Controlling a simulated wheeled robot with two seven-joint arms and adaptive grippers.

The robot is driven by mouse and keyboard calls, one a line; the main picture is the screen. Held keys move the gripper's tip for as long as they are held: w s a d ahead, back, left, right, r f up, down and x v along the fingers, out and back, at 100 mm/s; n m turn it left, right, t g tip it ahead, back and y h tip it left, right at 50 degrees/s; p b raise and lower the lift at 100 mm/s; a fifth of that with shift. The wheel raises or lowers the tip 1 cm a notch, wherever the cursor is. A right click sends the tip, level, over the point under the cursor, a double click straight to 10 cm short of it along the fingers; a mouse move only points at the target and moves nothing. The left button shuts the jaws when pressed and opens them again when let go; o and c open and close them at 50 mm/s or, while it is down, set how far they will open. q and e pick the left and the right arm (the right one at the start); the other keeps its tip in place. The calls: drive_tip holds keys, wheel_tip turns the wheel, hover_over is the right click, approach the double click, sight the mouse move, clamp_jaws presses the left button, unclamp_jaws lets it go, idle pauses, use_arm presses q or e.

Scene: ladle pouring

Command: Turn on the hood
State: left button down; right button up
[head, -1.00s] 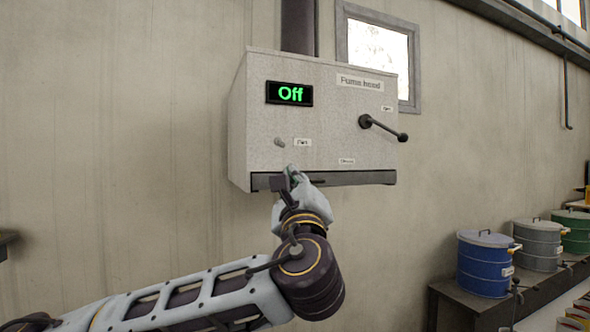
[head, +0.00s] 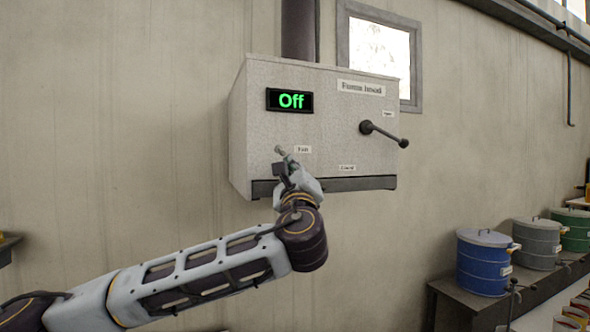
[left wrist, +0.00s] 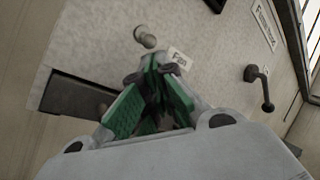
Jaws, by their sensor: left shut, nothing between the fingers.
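A black lever (head: 385,134) is on the right of the panel. My left gripper (head: 283,155) is shut and empty, just below the knob. In the left wrist view its green-padded fingers (left wrist: 160,68) come together just below the knob; I cannot tell whether they touch it. My right gripper is not in view.
A shelf (head: 450,292) at the lower right holds a blue drum (head: 484,265), a grey drum (head: 537,245) and a green drum (head: 572,230). A window (head: 383,50) is above the hood.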

use_arm(q)
drive_tip(key=shift+w+r, duration=0.15)
drive_tip(key=shift+w, duration=0.1)
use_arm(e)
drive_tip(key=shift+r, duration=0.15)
use_arm(q)
drive_tip(key=shift+s+d+r+b, duration=0.1)
drive_tip(key=shift+s+r+b, duration=0.25)
drive_tip(key=shift+b, duration=0.6)
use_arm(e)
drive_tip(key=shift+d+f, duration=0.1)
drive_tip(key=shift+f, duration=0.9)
use_arm(q)
drive_tip(key=shift+s+d+r+b, duration=0.1)
drive_tip(key=shift+s+r+b, duration=0.2)
drive_tip(key=shift+r+b, duration=0.35)
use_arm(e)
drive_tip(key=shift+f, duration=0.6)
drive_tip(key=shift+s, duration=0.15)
